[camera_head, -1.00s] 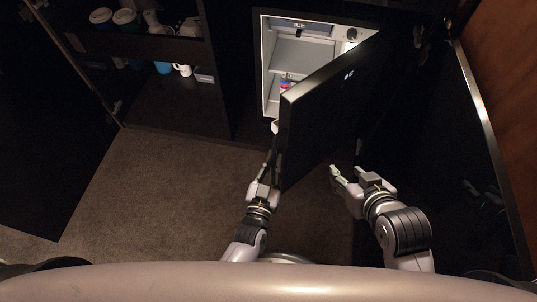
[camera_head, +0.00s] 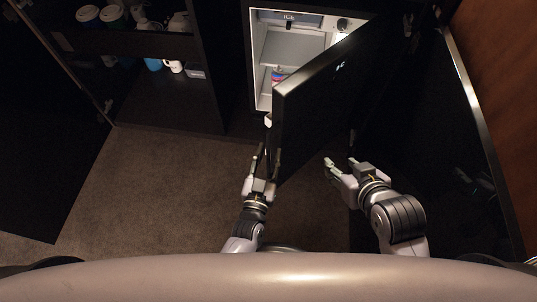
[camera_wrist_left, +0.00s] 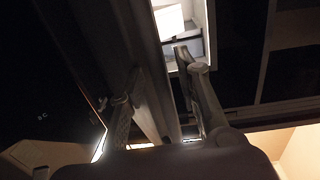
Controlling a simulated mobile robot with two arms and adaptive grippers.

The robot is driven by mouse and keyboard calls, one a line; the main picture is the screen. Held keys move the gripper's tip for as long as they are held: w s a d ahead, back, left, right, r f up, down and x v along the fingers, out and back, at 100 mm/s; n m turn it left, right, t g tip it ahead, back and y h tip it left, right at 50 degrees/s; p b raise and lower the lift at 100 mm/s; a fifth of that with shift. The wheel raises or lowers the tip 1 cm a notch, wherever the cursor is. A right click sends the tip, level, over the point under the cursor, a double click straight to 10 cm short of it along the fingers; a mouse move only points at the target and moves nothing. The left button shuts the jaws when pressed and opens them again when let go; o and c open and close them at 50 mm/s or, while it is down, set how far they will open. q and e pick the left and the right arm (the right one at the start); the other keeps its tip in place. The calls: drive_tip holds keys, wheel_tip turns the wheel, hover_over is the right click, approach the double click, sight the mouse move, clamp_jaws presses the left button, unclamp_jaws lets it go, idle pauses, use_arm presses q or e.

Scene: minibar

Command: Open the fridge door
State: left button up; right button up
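The black fridge door (camera_head: 318,105) stands partly open, swung out toward me, with its free edge at the left. Behind it the lit white fridge interior (camera_head: 292,48) shows. My left gripper (camera_head: 266,160) is open at the lower part of the door's free edge. In the left wrist view its two fingers (camera_wrist_left: 163,108) are spread, with the door's edge strip (camera_wrist_left: 150,95) seen between them; I cannot tell whether either finger touches it. My right gripper (camera_head: 340,166) is open and empty, on the right, in front of the door's outer face and apart from it.
A dark cabinet (camera_head: 165,105) with cups and a white mug (camera_head: 175,66) is at the left. A dark cabinet door (camera_head: 450,150) stands open at the right. A red and blue can (camera_head: 278,75) is inside the fridge. Carpet (camera_head: 150,185) at left is clear.

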use_arm(q)
drive_tip(key=shift+s, duration=0.1)
drive_tip(key=v, duration=1.1)
drive_tip(key=shift+s+a, duration=0.2)
drive_tip(key=shift+s, duration=0.2)
